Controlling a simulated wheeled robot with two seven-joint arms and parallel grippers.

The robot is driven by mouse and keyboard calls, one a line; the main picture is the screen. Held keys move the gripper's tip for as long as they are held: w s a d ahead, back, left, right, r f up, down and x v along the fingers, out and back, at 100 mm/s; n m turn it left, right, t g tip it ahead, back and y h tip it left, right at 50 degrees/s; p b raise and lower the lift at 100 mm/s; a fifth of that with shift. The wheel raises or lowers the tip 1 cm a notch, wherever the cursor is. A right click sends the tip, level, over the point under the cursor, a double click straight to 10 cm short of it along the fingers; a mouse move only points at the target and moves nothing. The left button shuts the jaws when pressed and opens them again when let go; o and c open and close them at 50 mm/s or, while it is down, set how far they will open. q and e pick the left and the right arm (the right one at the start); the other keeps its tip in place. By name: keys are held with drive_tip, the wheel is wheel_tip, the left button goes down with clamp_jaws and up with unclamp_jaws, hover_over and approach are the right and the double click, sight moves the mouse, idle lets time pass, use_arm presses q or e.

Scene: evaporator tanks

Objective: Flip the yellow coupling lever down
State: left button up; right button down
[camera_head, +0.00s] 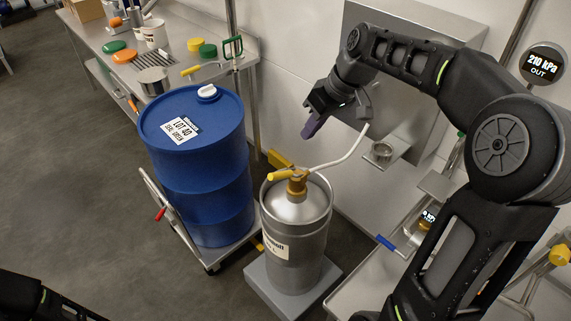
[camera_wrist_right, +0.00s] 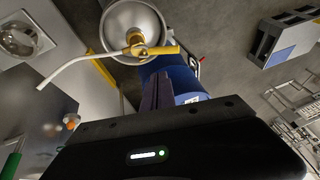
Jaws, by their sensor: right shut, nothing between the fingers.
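The yellow coupling lever (camera_head: 280,176) sticks out to the left from the brass-coloured coupling (camera_head: 297,186) on top of a steel keg (camera_head: 296,236). In the right wrist view the lever (camera_wrist_right: 164,50) points right from the coupling (camera_wrist_right: 135,42). It looks roughly level; its exact tilt is hard to tell. A pale hose (camera_head: 343,157) runs from the coupling up to the right. My right gripper (camera_head: 311,127) is shut and empty, above and behind the keg, apart from the lever. Its fingers show in the right wrist view (camera_wrist_right: 158,91). My left gripper is out of view; a dark arm part shows at lower left.
A blue drum (camera_head: 202,185) on a cart stands left of the keg. A yellow bar (camera_head: 278,159) lies behind the keg. A steel bench (camera_head: 185,45) with lids and pots is at the back. A steel wall panel (camera_head: 400,70) is behind my right arm. Floor at left is clear.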

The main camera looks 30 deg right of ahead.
drive_tip(key=p, duration=0.1)
approach(280, 174)
wheel_tip(280, 174, down, 5)
drive_tip(key=w, duration=0.3)
drive_tip(key=shift+s+a+f, duration=0.15)
drive_tip(key=shift+a+f, duration=0.3)
drive_tip(key=shift+a, duration=0.05)
drive_tip(key=shift+a+f+h+b, duration=0.2)
drive_tip(key=shift+a+h+b, duration=0.1)
drive_tip(key=shift+b, duration=0.15)
drive_tip(key=shift+s, duration=0.1)
drive_tip(key=shift+a+f+h+b, duration=0.25)
drive_tip(key=shift+f+h+b, duration=0.15)
drive_tip(key=shift+b, duration=0.35)
drive_tip(key=shift+t+h, duration=0.3)
drive_tip(key=shift+h, duration=0.2)
drive_tip(key=shift+s+a+f+b, duration=0.2)
drive_tip(key=shift+a+f+b, duration=0.5)
drive_tip(key=shift+b, duration=0.75)
drive_tip(key=shift+s+a+f+b, duration=0.2)
drive_tip(key=shift+a+f+b, duration=0.25)
drive_tip(key=shift+f+b, duration=0.7)
drive_tip(key=shift+r, duration=0.35)
